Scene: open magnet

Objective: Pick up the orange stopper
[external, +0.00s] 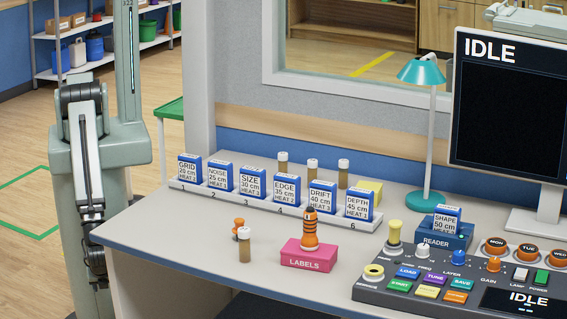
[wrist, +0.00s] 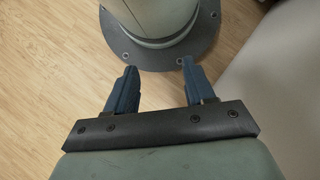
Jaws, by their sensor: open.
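A small orange stopper-like piece (external: 238,225) stands on the desk near its front left, just behind a brown vial with a white cap (external: 244,247); the vial may hide part of it. A black-and-orange striped piece (external: 310,232) stands upright on a pink LABELS box (external: 309,257) to the right. My gripper (wrist: 155,85) is open and empty in the wrist view, its two blue fingers apart over the floor by my base. In the external view my arm hangs folded at the left, away from the desk; the fingers are not clear there.
A white rack (external: 275,207) of several blue-and-white cards stands behind, with several capped vials beyond. At right are a control panel (external: 440,295), a card reader (external: 443,237), a teal lamp (external: 428,72) and a monitor (external: 510,100).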

